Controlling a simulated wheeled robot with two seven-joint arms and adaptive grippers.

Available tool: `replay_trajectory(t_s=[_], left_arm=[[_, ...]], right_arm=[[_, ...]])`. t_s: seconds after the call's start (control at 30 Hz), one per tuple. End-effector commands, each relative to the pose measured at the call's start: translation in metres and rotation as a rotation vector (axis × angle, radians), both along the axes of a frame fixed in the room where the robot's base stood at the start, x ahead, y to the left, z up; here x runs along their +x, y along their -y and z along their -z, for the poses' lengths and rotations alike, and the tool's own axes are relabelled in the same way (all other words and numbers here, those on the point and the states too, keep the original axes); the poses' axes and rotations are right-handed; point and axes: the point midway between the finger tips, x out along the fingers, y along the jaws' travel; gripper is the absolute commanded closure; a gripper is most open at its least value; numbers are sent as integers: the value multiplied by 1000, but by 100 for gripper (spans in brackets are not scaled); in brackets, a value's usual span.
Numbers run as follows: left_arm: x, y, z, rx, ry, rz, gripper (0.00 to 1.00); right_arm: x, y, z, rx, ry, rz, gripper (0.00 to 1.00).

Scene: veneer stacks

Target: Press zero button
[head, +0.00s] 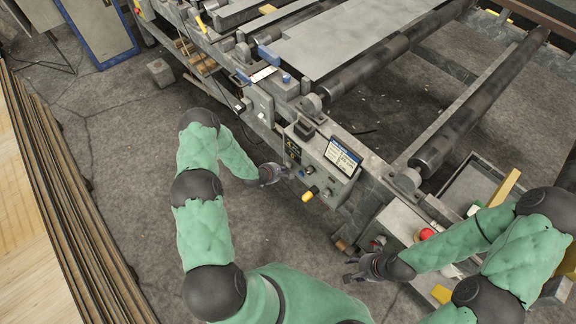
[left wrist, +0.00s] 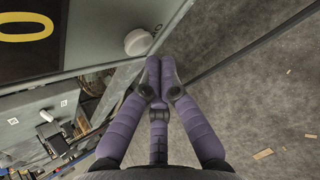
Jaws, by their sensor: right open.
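A grey control box (head: 325,180) on the machine's side carries a lit screen (head: 343,156), a dark display with yellow digits (head: 293,150) and a yellow knob (head: 308,194). In the left wrist view, a dark display with a yellow 0 (left wrist: 28,27) fills the top left corner. A round white button (left wrist: 138,42) sticks out beside it; no label on it is readable. My left gripper (head: 288,174) is in front of the box. Its purple fingers (left wrist: 160,62) are together and empty, just right of the white button; contact is not clear. My right gripper (head: 350,270) is open and empty, low on the right.
Rollers (head: 395,60) and a frame hold a grey sheet (head: 330,38) behind the box. A red button (head: 426,234) sits on another box near my right arm. A wood veneer stack (head: 40,200) stands at the left. Open concrete floor lies between.

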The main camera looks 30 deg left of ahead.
Motion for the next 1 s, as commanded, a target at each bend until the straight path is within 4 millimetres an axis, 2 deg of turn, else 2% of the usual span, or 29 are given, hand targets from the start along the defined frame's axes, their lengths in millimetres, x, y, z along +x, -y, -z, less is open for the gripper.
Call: replay_trajectory(t_s=[1.0], left_arm=[[9,4,0,0,0,0,100]], right_arm=[[0,0,6,0,0,0,53]])
